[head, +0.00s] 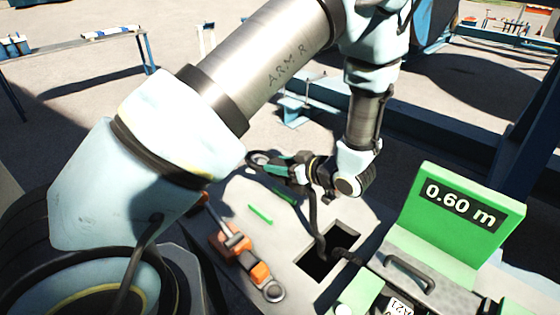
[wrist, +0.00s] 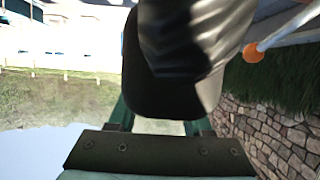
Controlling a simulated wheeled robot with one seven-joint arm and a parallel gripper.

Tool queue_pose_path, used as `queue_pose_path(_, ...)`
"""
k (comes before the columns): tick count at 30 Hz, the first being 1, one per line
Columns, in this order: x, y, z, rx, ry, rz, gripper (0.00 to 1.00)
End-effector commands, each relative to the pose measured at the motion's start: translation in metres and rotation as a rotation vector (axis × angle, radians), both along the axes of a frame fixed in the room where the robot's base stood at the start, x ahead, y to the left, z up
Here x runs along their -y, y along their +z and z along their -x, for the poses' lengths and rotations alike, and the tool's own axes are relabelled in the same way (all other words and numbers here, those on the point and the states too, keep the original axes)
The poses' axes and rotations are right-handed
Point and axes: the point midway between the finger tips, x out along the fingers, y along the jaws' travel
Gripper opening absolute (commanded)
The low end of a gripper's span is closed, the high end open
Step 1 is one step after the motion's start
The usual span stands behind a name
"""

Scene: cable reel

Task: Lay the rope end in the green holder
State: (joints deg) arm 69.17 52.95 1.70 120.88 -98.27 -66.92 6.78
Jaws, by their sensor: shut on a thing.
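My gripper (head: 270,164) is shut on the black rope end (head: 255,157), above the grey deck. In the wrist view, the thick dark rope end (wrist: 180,60) fills the middle between the green fingers (wrist: 160,126). The black rope (head: 314,215) hangs from near my gripper down to a square opening in the deck. Two short green strips (head: 260,214) lie on the deck below my gripper and look like the green holder; its full shape is hard to tell. The rope end is apart from them.
An orange and grey clamp-like tool (head: 240,252) lies on the deck left of the square opening (head: 318,268). A green box with a "0.60 m" display (head: 460,206) stands at the right. Blue steel beams (head: 430,130) lie behind.

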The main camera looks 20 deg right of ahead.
Motion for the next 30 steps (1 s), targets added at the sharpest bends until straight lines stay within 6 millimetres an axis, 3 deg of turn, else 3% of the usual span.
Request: queue_pose_path(30, 0.000, -0.108, -0.001, 0.002, 0.000, 0.000, 0.00)
